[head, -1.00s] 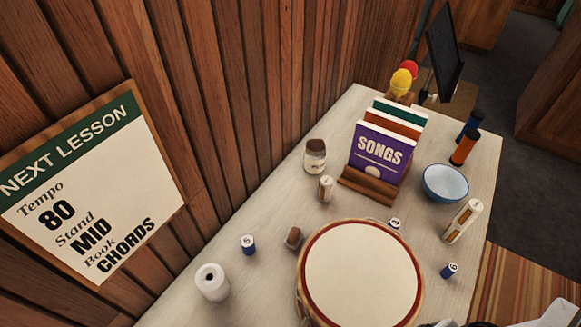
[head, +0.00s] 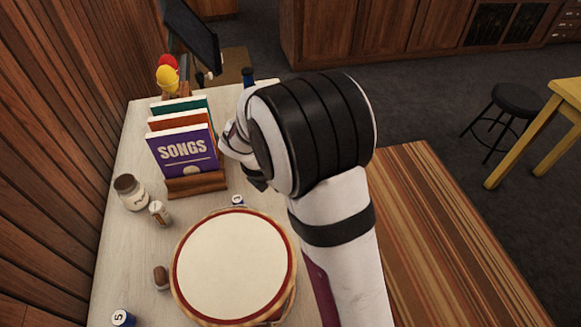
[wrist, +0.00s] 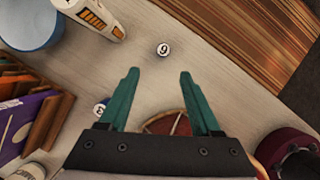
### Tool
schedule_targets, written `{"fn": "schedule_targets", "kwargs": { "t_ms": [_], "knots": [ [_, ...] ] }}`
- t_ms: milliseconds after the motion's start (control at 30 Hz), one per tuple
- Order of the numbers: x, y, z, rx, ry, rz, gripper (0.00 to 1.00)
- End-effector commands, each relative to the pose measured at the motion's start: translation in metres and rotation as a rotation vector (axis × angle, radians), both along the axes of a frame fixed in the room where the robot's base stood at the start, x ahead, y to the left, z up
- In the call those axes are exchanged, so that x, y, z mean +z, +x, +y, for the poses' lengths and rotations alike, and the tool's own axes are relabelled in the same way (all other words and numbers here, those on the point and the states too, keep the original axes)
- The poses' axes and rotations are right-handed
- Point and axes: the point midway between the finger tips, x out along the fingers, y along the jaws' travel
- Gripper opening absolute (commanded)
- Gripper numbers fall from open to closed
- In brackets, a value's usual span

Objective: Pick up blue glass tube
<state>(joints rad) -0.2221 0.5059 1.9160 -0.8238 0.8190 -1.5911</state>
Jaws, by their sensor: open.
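Several small blue tubes with numbered white tops stand on the pale table. Tube 3 (head: 238,200) stands at the drum's far edge; it also shows in the wrist view (wrist: 100,108), beside the left finger. Tube 5 (head: 122,317) is at the lower left. In the wrist view a tube top marked 6 or 9 (wrist: 163,49) lies beyond the fingertips, between their lines. A taller dark blue cylinder (head: 249,76) is partly hidden behind my arm. I cannot tell which one is the glass tube. My gripper (wrist: 160,72) is open and empty above the table.
The drum (head: 232,262) fills the table's front. Bare table surrounds the 6 or 9 tube.

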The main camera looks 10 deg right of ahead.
Motion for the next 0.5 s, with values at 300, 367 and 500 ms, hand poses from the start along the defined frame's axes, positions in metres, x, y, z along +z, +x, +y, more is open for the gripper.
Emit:
{"fn": "schedule_targets", "kwargs": {
  "t_ms": [300,367,500],
  "knots": [
    [-0.057,0.01,-0.023,-0.007,0.002,0.003,0.65],
    [-0.066,0.012,-0.03,-0.008,0.002,0.003,0.65],
    [-0.089,0.017,-0.044,-0.007,0.002,0.003,0.65]
  ]
}}
